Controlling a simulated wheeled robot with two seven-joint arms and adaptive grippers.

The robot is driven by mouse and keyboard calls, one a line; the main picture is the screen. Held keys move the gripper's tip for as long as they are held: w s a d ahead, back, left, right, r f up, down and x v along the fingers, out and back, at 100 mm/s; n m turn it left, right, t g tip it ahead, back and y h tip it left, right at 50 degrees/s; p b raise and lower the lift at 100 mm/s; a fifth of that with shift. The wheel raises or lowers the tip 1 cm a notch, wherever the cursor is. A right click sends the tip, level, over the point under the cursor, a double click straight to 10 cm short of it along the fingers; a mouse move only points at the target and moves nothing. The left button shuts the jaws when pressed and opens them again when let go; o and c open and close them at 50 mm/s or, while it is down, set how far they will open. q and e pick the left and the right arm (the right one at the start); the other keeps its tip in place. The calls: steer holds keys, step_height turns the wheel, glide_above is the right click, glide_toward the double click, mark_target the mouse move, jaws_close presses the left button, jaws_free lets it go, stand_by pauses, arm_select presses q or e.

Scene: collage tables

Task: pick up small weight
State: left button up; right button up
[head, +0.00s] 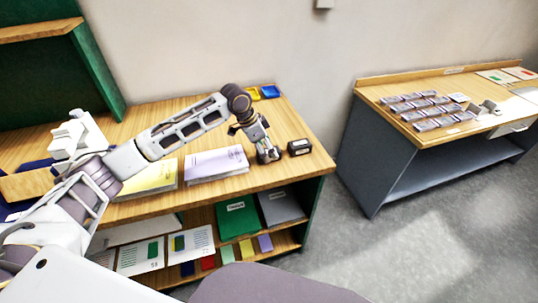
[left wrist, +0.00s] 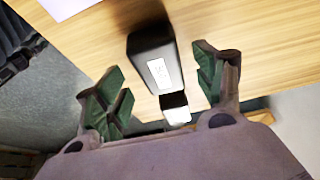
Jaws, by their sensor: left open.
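A black block with a white label (head: 299,147) lies near the right front corner of the wooden table. It also shows in the left wrist view (left wrist: 155,58), ahead of and partly between the fingers. A smaller piece with a dark top and a pale, shiny face (left wrist: 175,108) is close by it, nearer my wrist and between the fingers. I cannot tell whether the two touch, or which is the small weight. My left gripper (head: 268,154) is open just left of the black block; its green-padded fingers (left wrist: 158,88) are apart and hold nothing. My right gripper is not in view.
A purple booklet (head: 217,164) and a yellow one (head: 152,180) lie left of the gripper. Blue and yellow trays (head: 269,92) sit at the back. Below is a shelf with folders (head: 237,217). A second table (head: 380,96) stands right, beyond a floor gap.

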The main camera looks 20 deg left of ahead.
arm_select(q)
steer(key=shift+x, duration=0.95)
steer(key=c, duration=1.5)
steer(key=shift+r, duration=0.2)
step_height(320, 180, up, 10)
steer(key=shift+f, duration=0.2)
